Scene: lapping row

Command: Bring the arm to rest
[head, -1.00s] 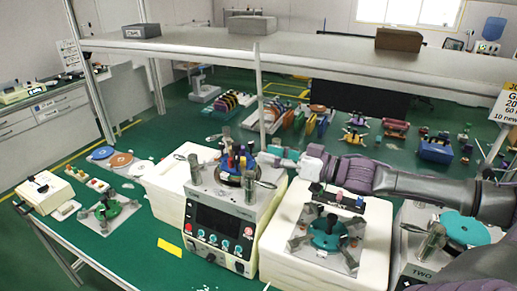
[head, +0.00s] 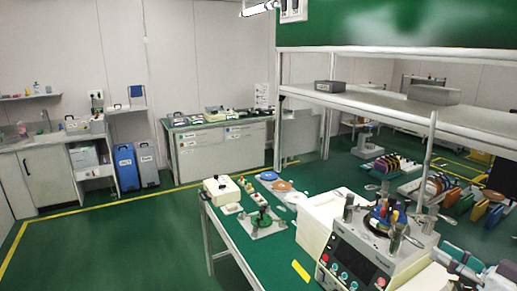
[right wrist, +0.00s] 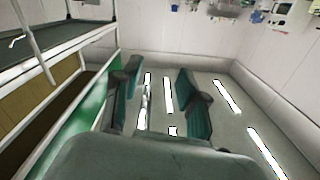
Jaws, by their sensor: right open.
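My right gripper (head: 452,258) shows at the lower right edge of the head view, its teal fingers beside the grey lapping machine (head: 352,262). In the right wrist view its two dark green fingers (right wrist: 160,95) stand apart with nothing between them. The rest of my right arm is mostly cut off by the frame edge in the head view. My left gripper is in neither view.
The green bench holds a cream box (head: 221,189), a fixture with a green disc (head: 262,222) and a yellow strip (head: 301,271). A grey shelf (head: 365,101) stands over the bench. Open green floor (head: 130,255) lies to the left.

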